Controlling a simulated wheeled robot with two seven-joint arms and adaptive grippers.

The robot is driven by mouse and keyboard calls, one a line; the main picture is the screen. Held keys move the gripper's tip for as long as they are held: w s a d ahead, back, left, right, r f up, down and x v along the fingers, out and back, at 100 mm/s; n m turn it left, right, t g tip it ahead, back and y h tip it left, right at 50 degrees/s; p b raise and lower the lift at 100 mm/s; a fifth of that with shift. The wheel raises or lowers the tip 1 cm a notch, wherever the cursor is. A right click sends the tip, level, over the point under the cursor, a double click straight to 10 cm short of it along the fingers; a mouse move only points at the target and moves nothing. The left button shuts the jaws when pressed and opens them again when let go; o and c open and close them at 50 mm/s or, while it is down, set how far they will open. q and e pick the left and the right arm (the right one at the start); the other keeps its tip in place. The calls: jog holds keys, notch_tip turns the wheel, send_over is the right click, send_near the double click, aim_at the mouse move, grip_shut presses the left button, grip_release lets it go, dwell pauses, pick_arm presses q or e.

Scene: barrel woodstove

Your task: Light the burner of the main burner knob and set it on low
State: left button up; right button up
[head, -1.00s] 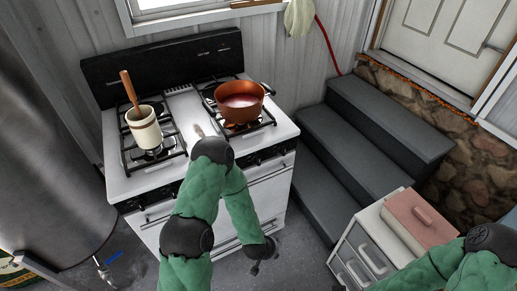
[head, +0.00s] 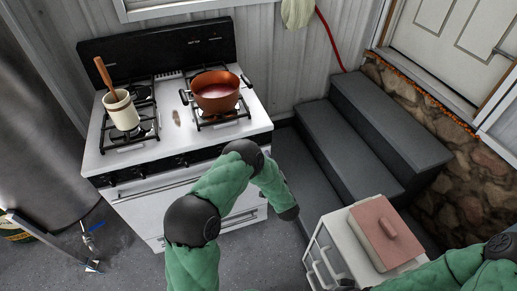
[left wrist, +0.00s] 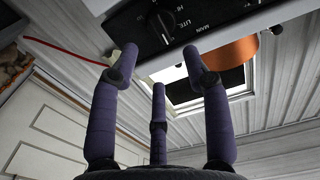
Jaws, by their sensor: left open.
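The white stove (head: 150,192) stands at centre left in the head view, with several dark knobs along its front strip. The main burner knob (left wrist: 162,22) shows at the top of the left wrist view, a dark dial on a black panel lettered LITE, HI and MAIN. I cannot clearly read its setting. My left gripper (left wrist: 160,50) is open and empty, its purple fingers spread just short of the knob and apart from it. In the head view my green left arm hides this gripper. No flame shows at the burners. My right gripper is out of view.
An orange pot (head: 217,94) sits on the right burners. A white crock (head: 122,112) with a wooden utensil stands on the left ones. Dark steps (head: 345,150) rise right of the stove. A white drawer unit (head: 335,235) bears a pink box (head: 386,238).

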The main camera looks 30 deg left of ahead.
pick_arm(q)
jog(key=b+x, duration=0.1)
jog(key=x, duration=0.6)
jog(key=shift+w+a, duration=0.2)
jog(key=shift+w, duration=0.05)
grip_shut()
